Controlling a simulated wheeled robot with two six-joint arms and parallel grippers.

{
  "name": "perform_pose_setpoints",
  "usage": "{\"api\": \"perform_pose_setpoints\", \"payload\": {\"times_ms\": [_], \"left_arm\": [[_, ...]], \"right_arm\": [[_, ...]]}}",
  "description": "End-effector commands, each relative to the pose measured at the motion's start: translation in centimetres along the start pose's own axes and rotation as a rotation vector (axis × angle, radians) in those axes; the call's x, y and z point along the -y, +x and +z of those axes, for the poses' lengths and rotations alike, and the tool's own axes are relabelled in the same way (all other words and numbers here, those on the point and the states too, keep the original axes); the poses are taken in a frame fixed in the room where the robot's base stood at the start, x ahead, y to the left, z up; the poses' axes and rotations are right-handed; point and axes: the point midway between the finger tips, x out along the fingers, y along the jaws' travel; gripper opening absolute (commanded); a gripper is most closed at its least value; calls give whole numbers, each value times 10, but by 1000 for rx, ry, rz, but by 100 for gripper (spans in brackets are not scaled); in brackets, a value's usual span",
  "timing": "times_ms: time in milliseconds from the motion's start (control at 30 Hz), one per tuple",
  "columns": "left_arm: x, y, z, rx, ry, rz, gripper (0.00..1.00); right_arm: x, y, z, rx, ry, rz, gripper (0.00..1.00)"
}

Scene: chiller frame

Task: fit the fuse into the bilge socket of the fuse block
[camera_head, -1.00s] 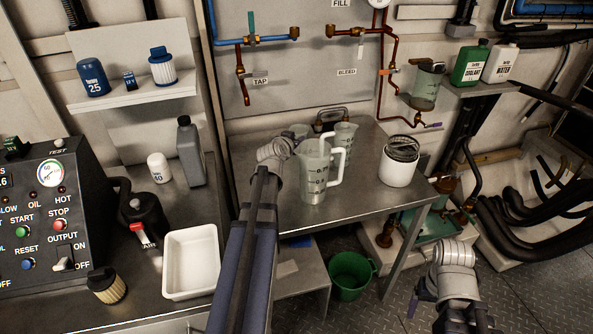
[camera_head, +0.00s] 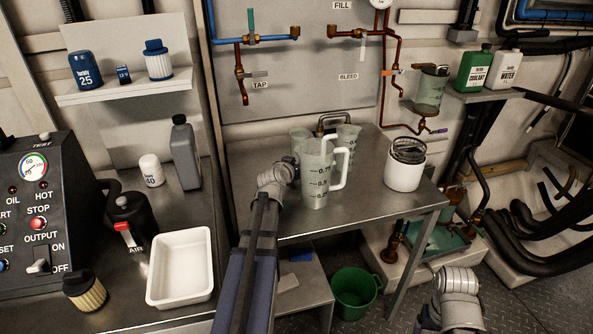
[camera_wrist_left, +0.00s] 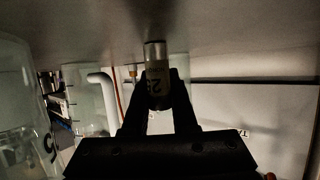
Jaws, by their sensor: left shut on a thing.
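The fuse (camera_wrist_left: 157,75) shows in the left wrist view as a small pale cylinder with a metal cap and a partly readable number. My left gripper (camera_wrist_left: 157,88) is shut on it, one dark finger on each side. In the head view my left gripper (camera_head: 291,172) is mostly hidden by its own wrist, just left of the large measuring jug on the steel table, and the fuse cannot be made out. The fuse block and its bilge socket cannot be made out in either view. My right arm shows at the lower right, but its fingers are not clear.
The large jug (camera_head: 318,178) stands close to my left gripper, with smaller jugs behind it. A white tub (camera_head: 404,170) stands at the right of the table (camera_head: 365,205). A white tray (camera_head: 180,268) and control panel (camera_head: 38,215) are at the left. A green bucket (camera_head: 354,290) is below.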

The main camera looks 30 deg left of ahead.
Motion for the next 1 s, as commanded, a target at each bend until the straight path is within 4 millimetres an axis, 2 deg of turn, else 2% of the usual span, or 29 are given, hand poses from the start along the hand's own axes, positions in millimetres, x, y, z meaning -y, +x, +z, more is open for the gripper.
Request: {"api": "perform_pose_setpoints", "payload": {"times_ms": [300,333,600,1000], "left_arm": [[0,1,3,0,0,0,0],[0,1,2,0,0,0,27],[0,0,1,0,0,0,56],[0,-2,-4,0,0,0,56]], "right_arm": [[0,3,0,0,0,0,82],[0,2,0,0,0,0,82],[0,1,0,0,0,0,82],[0,-4,0,0,0,0,82]]}}
